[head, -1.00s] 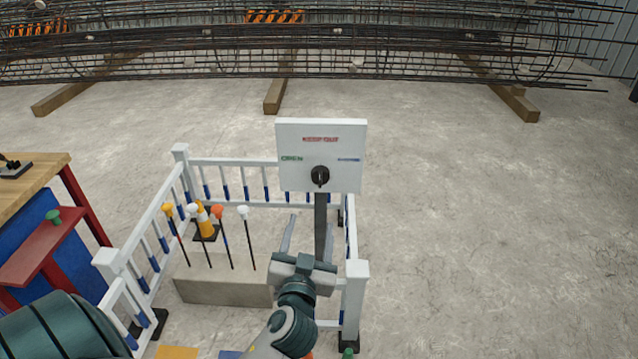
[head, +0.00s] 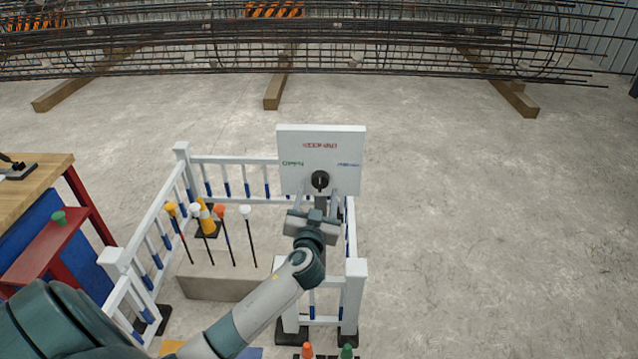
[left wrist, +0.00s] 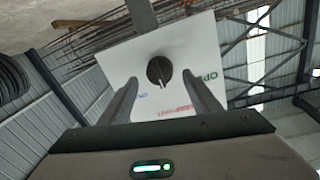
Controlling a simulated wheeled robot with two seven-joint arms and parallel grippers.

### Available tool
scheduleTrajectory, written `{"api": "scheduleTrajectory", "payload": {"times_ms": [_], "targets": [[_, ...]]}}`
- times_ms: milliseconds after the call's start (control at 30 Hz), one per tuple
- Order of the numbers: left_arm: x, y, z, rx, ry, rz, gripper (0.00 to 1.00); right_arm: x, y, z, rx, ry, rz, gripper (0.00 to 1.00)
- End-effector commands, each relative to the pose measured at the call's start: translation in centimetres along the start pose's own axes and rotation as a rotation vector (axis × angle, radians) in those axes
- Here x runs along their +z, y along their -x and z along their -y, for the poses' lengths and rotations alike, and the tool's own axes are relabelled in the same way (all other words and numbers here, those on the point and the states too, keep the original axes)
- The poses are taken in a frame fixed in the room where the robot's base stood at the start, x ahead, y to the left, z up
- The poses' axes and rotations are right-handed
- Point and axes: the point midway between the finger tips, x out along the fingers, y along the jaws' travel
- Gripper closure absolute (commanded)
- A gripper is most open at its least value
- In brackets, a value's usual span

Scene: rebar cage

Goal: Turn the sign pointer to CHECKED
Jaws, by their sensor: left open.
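The white sign board (head: 345,136) stands on a dark post inside a white fence, with red lettering at top, green lettering at left and small blue lettering at right. The words are hard to read in the head view. The black round pointer knob (head: 320,180) is low in the middle of the board. My left gripper (head: 320,194) is open just in front of it. In the left wrist view the board (left wrist: 205,45) appears upside down. The knob (left wrist: 159,71) lies between my open fingers, apart from both; its light mark seems to face the red lettering. My right gripper is not in view.
White fence rails (head: 225,160) surround the sign. A wooden-topped bench (head: 40,185) is at left. The floor at right is clear.

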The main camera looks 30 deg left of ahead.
Motion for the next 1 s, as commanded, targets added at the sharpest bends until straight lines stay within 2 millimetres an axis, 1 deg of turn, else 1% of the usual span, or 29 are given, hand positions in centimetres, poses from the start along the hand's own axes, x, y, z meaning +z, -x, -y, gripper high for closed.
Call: {"api": "scheduleTrajectory", "payload": {"times_ms": [33, 100, 233, 400, 633, 667, 700, 767, 800, 833, 1000], "targets": [[-0.3, -0.8, 0.1, 0.000, -0.003, -0.001, 0.43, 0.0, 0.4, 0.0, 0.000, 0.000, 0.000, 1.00], [-0.2, -1.5, 0.0, 0.000, -0.002, -0.001, 0.43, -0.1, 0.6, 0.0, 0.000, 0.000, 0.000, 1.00], [-0.1, -2.5, 0.0, 0.000, -0.001, -0.001, 0.43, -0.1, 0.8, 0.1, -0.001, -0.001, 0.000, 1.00], [0.0, -2.9, 0.0, 0.000, -0.001, 0.000, 0.43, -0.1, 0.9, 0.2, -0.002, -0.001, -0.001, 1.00], [0.0, -2.9, 0.0, 0.000, -0.001, 0.000, 0.43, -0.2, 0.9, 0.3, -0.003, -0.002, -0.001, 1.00], [0.0, -2.9, 0.0, 0.000, 0.000, 0.000, 0.48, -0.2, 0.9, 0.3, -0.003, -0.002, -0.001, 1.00], [0.0, -2.9, 0.0, 0.000, 0.000, 0.000, 0.57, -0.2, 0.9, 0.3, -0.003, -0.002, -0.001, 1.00], [0.0, -2.9, 0.0, 0.000, 0.000, 0.000, 0.72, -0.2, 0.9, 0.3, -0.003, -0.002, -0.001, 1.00], [0.0, -2.9, 0.0, 0.000, 0.000, 0.000, 0.81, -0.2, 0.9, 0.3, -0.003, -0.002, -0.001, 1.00], [0.0, -2.9, 0.0, 0.000, 0.000, 0.000, 0.84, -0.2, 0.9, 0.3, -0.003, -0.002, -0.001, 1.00], [0.0, -2.9, 0.0, 0.000, -0.003, 0.000, 0.84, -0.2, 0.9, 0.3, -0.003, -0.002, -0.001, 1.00]]}}
